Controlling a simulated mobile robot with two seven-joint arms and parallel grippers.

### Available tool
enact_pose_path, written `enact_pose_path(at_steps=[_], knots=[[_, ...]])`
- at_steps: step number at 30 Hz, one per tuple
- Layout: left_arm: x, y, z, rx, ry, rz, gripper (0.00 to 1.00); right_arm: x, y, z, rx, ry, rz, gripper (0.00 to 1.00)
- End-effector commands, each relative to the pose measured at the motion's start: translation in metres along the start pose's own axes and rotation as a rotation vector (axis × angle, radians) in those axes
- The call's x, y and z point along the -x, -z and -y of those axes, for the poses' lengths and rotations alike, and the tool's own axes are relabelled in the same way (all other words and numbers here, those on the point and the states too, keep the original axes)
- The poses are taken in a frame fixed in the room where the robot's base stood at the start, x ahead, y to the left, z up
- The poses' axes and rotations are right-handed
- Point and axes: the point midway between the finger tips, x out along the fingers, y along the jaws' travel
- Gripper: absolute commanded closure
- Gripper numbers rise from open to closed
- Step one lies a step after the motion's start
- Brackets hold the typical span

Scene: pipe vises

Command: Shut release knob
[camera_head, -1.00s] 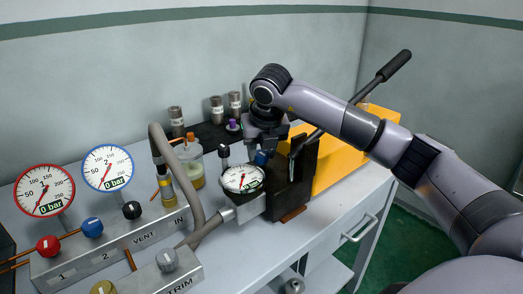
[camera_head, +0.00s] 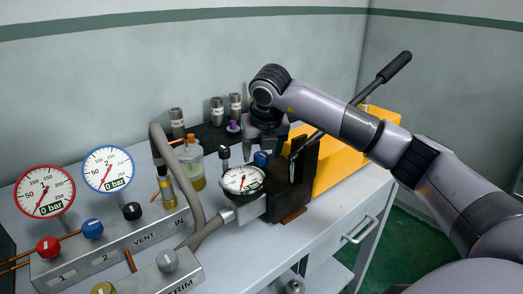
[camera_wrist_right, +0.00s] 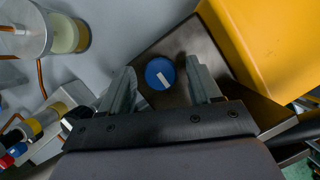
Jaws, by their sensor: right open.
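The release knob appears to be the blue round knob (camera_head: 261,158) on the dark pump block (camera_head: 290,196), beside the small pump gauge. In the right wrist view, the blue knob (camera_wrist_right: 160,73) has a white mark on its top and sits between the two fingers of my right gripper (camera_wrist_right: 163,80). The fingers are open, with a gap on each side of the knob. In the head view, my right gripper (camera_head: 265,145) points down just above and behind the knob, and its fingertips are partly hidden. My left gripper is not in view.
A yellow tank (camera_head: 345,150) stands right of the pump block, with a long lever (camera_head: 380,78) slanting up. The small gauge (camera_head: 243,180) is left of the knob. Two large gauges reading 0 bar and a valve manifold (camera_head: 120,245) stand at left. The bench's front right is clear.

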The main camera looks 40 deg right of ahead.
Motion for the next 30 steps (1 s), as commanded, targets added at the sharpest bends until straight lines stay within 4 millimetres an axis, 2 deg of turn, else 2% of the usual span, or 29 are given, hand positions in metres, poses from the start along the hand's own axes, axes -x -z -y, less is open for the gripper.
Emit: enact_pose_path(at_steps=[9,15,30], knots=[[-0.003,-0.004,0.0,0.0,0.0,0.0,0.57,0.047,-0.001,0.0,-0.001,-0.002,0.006,0.37],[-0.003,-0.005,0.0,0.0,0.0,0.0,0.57,0.068,-0.001,0.0,-0.001,-0.002,0.004,0.37],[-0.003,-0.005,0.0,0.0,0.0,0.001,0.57,0.07,-0.001,0.0,-0.001,-0.001,0.003,0.37]])
